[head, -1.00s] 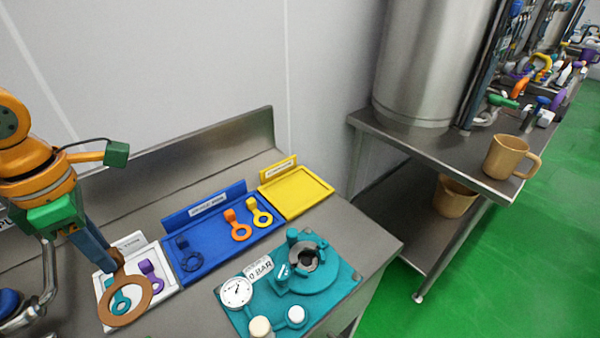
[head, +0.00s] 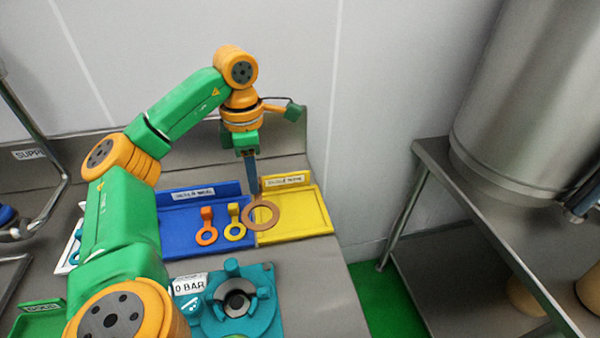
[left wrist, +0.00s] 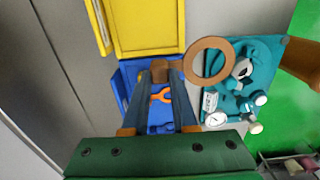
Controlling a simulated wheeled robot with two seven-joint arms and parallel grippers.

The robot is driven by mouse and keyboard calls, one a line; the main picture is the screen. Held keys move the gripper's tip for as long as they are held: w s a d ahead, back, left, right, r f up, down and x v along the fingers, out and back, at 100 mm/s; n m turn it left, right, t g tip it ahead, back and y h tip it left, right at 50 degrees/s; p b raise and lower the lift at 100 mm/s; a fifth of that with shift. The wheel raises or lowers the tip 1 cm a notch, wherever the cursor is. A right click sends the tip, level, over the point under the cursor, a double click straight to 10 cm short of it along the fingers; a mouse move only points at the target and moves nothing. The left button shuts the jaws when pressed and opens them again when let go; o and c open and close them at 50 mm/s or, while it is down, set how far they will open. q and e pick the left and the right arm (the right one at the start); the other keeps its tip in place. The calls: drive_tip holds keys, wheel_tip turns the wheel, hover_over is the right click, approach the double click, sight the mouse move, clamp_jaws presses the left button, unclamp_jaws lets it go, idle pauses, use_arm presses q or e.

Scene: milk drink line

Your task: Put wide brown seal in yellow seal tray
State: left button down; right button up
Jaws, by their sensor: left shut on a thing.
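The wide brown seal (head: 261,228) is a flat ring with a tab. My left gripper (head: 253,190) is shut on its tab, and the ring hangs below the fingertips. In the head view the ring appears over the left edge of the yellow seal tray (head: 310,222), by the blue tray. In the left wrist view the tab is between the fingertips of the left gripper (left wrist: 161,75) and the ring (left wrist: 208,46) reaches to the right. The yellow tray (left wrist: 148,25) looks empty there. The height of the seal above the trays is hard to tell. My right gripper is not in view.
The blue tray (head: 172,238) holds an orange seal (head: 206,228) and a yellow seal (head: 235,224). A teal fixture (head: 262,315) stands in front. A white tray (head: 70,247) is partly hidden behind my left arm. A metal shelf with a large tank (head: 520,100) is at right.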

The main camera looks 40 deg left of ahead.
use_arm(q)
drive_tip(key=w+f+p, duration=0.1)
drive_tip(key=w+f, duration=0.1)
drive_tip(key=w, duration=0.1)
drive_tip(key=w+f+p, duration=0.1)
drive_tip(key=w+f, duration=0.2)
drive_tip(key=w+f+p, duration=0.1)
drive_tip(key=w+f, duration=0.1)
drive_tip(key=w, duration=0.1)
drive_tip(key=shift+w+a+f, duration=0.1)
drive_tip(key=shift+a+f, duration=0.15)
drive_tip(key=shift+a, duration=0.15)
drive_tip(key=f, duration=0.1)
drive_tip(key=f+p, duration=0.1)
drive_tip(key=f, duration=0.1)
drive_tip(key=shift+w+f+p, duration=0.2)
drive_tip(key=shift+w+p, duration=0.05)
drive_tip(key=shift+p, duration=0.1)
drive_tip(key=shift+f, duration=0.35)
drive_tip(key=c, duration=0.7)
unclamp_jaws()
drive_tip(key=shift+r, duration=0.35)
wheel_tip(320, 180, up, 12)
drive_tip(key=b, duration=0.1)
drive_tip(key=shift+f, duration=0.15)
